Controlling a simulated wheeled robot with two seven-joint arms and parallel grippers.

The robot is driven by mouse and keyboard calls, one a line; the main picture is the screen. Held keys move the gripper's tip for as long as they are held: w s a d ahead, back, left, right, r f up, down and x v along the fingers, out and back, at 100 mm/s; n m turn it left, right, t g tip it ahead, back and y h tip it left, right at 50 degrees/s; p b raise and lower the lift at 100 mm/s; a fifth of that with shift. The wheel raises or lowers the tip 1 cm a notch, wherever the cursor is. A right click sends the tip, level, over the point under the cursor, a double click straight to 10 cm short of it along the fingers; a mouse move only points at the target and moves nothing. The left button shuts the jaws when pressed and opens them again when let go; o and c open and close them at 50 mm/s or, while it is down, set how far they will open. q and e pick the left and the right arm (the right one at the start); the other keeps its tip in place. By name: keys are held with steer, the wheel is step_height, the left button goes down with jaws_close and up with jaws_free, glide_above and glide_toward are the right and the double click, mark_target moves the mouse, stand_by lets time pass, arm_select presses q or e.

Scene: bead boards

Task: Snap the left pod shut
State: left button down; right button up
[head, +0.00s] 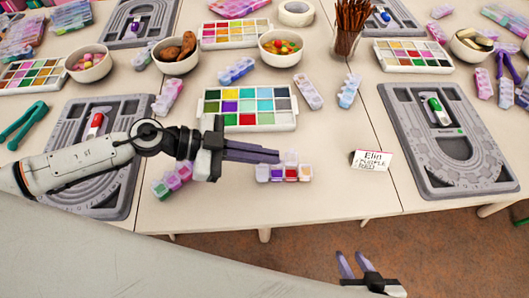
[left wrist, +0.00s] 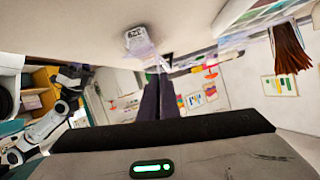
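A small clear pod with several coloured compartments (head: 284,172) stands on the near part of the table, with clear lid parts standing up at its back. Another pod, pink and green (head: 172,180), lies further left, partly behind my left arm. My left gripper (head: 279,157) points right, its dark fingers close together and seemingly shut, with tips just above or behind the first pod; contact is unclear. In the left wrist view the fingertips (left wrist: 158,75) are close together near a pale clear shape (left wrist: 147,54), probably that pod. My right gripper (head: 357,264) is open and empty, low over the floor beyond the table's front edge.
Grey bead boards (head: 400,98) lie left and right. A bead tray (head: 291,122) sits behind the pod, and a name card (head: 371,161) stands to its right. Bowls (head: 281,60) and a cup of sticks (head: 345,45) stand further back. Table around the card is clear.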

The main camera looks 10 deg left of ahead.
mark_target(265, 179)
arm_select(q)
steer(key=shift+s+d+r+m+p, duration=0.1)
steer(key=shift+s+m+p, duration=0.3)
steer(key=shift+p, duration=0.4)
steer(key=shift+s+d+m+t+p, duration=0.1)
steer(key=shift+s+m+t+p, duration=0.15)
steer(key=shift+m+t+p, duration=0.3)
steer(key=shift+s+f, duration=0.2)
steer(key=shift+f, duration=0.1)
steer(key=shift+s+d+f+m+t, duration=0.1)
steer(key=shift+s+f+m+t, duration=0.15)
steer(key=shift+m+t, duration=0.35)
steer(key=shift+s+f+m+t+b, duration=0.35)
steer(key=shift+m+t+b, duration=0.1)
steer(key=shift+m+b, duration=0.4)
steer(key=shift+d+r, duration=0.1)
